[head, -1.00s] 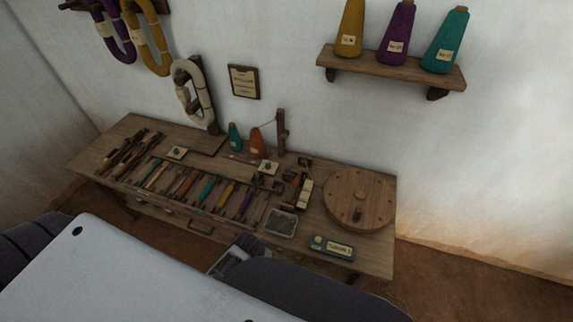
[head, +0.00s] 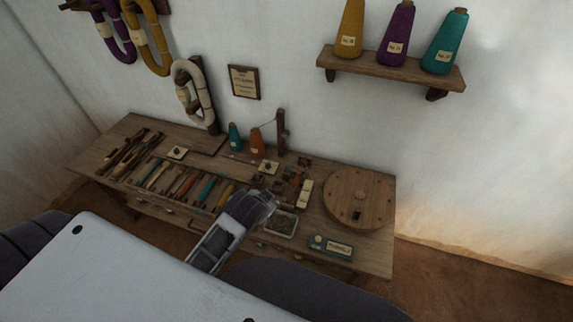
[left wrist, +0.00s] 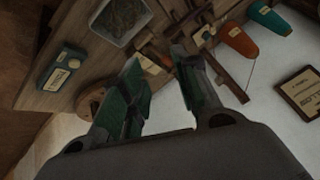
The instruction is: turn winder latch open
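The winder (head: 293,180) appears to be the cluster of small dark wooden parts right of centre on the bench. I cannot make out its latch. My left gripper (head: 268,201) is above the bench's front part, beside the metal tray and just short of the winder's parts. In the left wrist view my left gripper (left wrist: 157,62) has its two green-padded fingers apart, with nothing between them. Wooden parts (left wrist: 225,72) show beyond the fingertips, partly hidden by the right-hand finger. My right gripper is not in view.
The metal tray (head: 281,224) and a labelled blue box (head: 331,247) sit near the bench's front edge. A round wooden disc (head: 359,198) lies at the right. An upright post (head: 281,132) and an orange cone (head: 257,143) stand at the back. Several tools lie left.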

